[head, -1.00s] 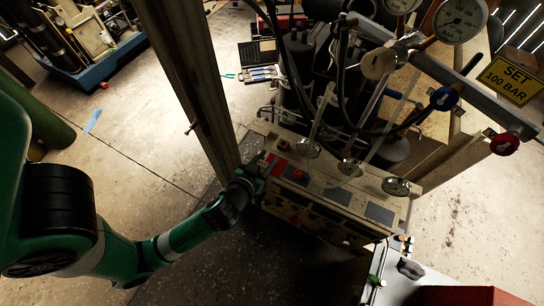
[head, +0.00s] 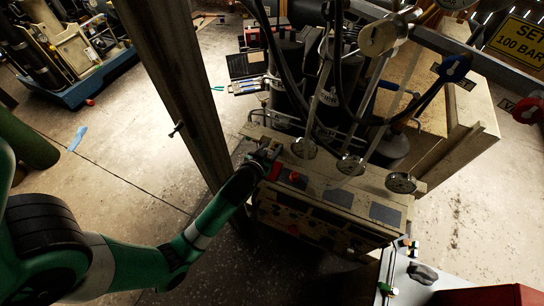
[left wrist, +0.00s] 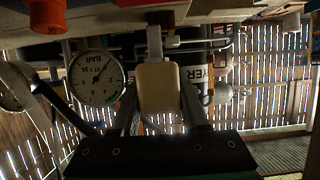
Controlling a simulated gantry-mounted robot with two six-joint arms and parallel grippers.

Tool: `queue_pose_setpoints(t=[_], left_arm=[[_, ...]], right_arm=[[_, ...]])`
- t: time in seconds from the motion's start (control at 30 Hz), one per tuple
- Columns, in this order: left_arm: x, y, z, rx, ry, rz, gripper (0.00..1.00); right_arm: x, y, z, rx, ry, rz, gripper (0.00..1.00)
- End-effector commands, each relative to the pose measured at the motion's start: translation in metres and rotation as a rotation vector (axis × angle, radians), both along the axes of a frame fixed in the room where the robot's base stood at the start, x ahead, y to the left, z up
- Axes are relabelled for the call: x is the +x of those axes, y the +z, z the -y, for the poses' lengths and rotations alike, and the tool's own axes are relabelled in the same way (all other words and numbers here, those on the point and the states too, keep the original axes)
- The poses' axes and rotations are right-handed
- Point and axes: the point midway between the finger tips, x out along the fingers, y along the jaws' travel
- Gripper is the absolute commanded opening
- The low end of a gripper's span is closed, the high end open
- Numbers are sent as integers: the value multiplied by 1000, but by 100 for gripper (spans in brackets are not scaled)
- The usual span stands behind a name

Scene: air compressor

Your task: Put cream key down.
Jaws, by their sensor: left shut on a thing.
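My left gripper (head: 264,156) is at the upper left corner of the beige compressor control box (head: 335,198) in the head view. In the left wrist view, the cream key (left wrist: 160,90) sits between the two fingers of the left gripper (left wrist: 158,105), which is shut on it. The key's handle is a rounded cream block with a grey metal end. In the head view the key is too small and dark to make out. I cannot tell whether it touches the box. My right gripper is not in view.
Gauges on stems (head: 401,182) stand along the box top, with dark hoses and cylinders (head: 330,95) behind. A wooden post (head: 185,90) rises close left of the gripper. A white surface with small items (head: 405,290) is at lower right. A pressure gauge (left wrist: 97,78) shows in the wrist view.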

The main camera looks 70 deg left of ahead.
Motion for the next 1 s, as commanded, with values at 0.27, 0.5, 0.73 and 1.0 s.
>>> queue_pose_setpoints(t=[0.27,0.5,0.73,1.0], left_arm=[[4,-27,-4,-1,-1,-3,0],[4,-36,-4,0,-1,1,0],[4,-40,-4,0,-1,0,46],[4,-39,-4,0,0,0,74]], right_arm=[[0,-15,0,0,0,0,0],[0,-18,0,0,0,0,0],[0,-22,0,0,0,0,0],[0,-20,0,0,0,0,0]])
